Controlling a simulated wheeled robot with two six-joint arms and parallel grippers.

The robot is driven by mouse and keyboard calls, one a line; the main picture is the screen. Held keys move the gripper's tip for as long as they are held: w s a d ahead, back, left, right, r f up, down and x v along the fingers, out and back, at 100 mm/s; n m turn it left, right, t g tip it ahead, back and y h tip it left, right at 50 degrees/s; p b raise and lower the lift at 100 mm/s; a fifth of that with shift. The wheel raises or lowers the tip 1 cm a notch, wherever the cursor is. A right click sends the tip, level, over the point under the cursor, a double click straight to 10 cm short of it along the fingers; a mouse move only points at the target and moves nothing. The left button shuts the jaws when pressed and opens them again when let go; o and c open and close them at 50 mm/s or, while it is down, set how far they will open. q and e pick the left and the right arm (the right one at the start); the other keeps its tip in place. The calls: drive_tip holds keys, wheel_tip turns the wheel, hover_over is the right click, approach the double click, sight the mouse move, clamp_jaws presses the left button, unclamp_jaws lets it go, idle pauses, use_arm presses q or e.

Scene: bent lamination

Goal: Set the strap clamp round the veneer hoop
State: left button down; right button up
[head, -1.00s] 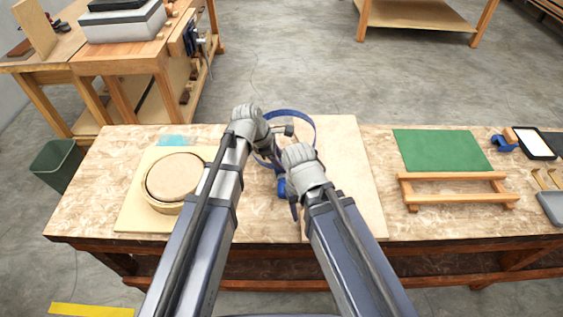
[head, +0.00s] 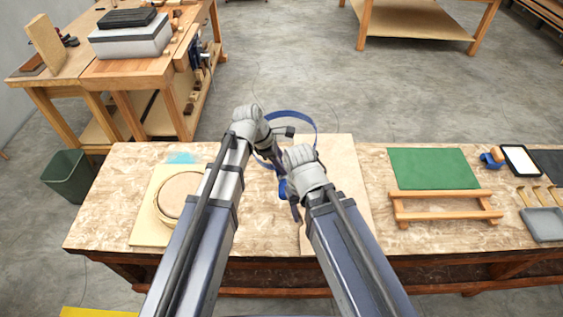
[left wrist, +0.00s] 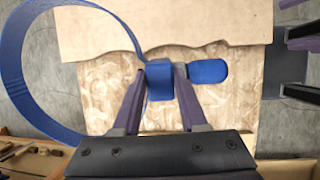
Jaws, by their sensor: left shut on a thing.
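The strap clamp's blue strap (head: 313,128) forms a wide open loop in the head view. In the left wrist view the strap (left wrist: 14,62) curves off left from a blue block (left wrist: 160,78) beside a blue handle (left wrist: 207,71). My left gripper (left wrist: 158,92) is shut on that block and holds the clamp up. My right gripper (head: 291,197) is beside it; its spread fingers seem to show at the wrist view's top right, apart and empty. The veneer hoop (head: 160,207) is a pale ring around a round wooden form (head: 182,191) at the table's left, partly hidden by my left arm.
The hoop stands on a pale board (head: 147,232). A larger board (head: 345,185) lies mid-table. To the right are a green mat (head: 432,168), a wooden rack (head: 445,208), a tablet (head: 520,160) and a grey tray (head: 543,224). A green bin (head: 68,176) stands left.

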use_arm(q)
drive_tip(key=shift+r, duration=0.25)
use_arm(e)
drive_tip(key=shift+r, duration=0.2)
use_arm(q)
wheel_tip(320, 180, up, 6)
drive_tip(key=p, duration=0.6)
drive_tip(key=shift+f, duration=0.15)
use_arm(e)
wheel_tip(320, 180, up, 6)
drive_tip(key=shift+f, duration=0.1)
